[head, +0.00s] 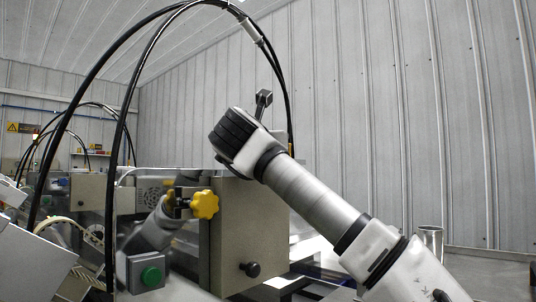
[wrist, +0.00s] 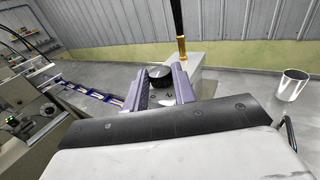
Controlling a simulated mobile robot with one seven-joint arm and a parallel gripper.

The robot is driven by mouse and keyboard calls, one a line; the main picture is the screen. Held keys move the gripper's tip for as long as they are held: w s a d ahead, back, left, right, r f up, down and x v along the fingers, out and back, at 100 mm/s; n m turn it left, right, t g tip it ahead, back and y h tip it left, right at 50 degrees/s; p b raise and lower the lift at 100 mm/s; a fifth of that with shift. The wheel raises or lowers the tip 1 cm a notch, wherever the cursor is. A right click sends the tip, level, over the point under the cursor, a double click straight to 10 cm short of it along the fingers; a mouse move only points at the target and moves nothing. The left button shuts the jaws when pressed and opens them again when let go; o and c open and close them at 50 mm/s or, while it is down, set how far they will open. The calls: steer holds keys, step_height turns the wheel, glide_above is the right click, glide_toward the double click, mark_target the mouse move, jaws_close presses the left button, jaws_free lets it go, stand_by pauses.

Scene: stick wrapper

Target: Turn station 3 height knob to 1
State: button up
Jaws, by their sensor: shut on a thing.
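A round black knob (wrist: 159,75) sits on top of a light grey box-shaped housing (wrist: 205,75) in the wrist view. My gripper (wrist: 161,71) has its two purple-grey fingers on either side of this knob and is shut on it. I cannot read any scale, number or station label on it. In the head view my gripper is not visible; my white and grey arm reaches up over the machine. The machine's grey box (head: 238,235) there carries a yellow lobed knob (head: 205,204) and a small black knob (head: 250,269).
A green button (head: 151,276) on a grey box is at the lower left. Black hoses (head: 115,130) arch over the machine. A metal bin (wrist: 292,85) stands on open floor at right. A black post with a brass base (wrist: 181,46) rises close behind the gripped knob.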

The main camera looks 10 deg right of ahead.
stand_by(0.3)
steer(key=o, duration=1)
steer(key=b+v, duration=0.1)
steer(key=v, duration=1.2)
steer(key=shift+s+a, duration=0.2)
steer(key=shift+s, duration=0.15)
